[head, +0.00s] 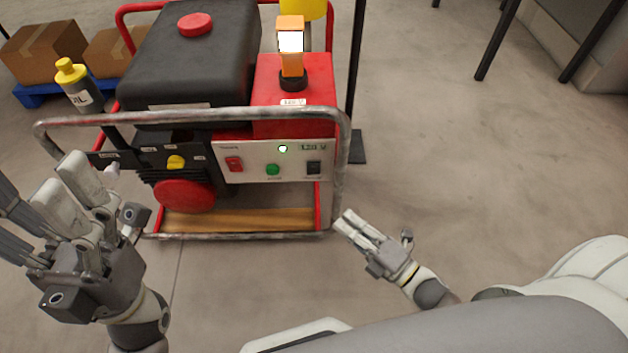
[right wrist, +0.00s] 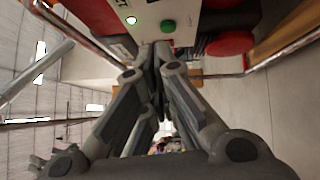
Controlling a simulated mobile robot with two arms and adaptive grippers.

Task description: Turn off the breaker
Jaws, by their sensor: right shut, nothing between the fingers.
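The generator's white control panel (head: 254,149) faces me in the head view. It carries a red rocker switch (head: 234,163), a green button (head: 273,169), a lit green lamp (head: 283,148) and a black switch (head: 314,168) at its right end. The labels are too small to read, so I cannot tell which switch is the breaker. My right gripper (head: 345,219) is shut and empty, below and right of the panel, apart from it. In the right wrist view its fingers point toward the panel and green button (right wrist: 168,26). My left gripper (head: 82,172) is at the left; its opening is unclear.
A grey tubular frame (head: 343,170) surrounds the generator. A red recoil cover (head: 185,195) and yellow knob (head: 176,162) sit left of the panel. An orange lit device (head: 291,62) stands on top. A bottle (head: 80,90) is at the left.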

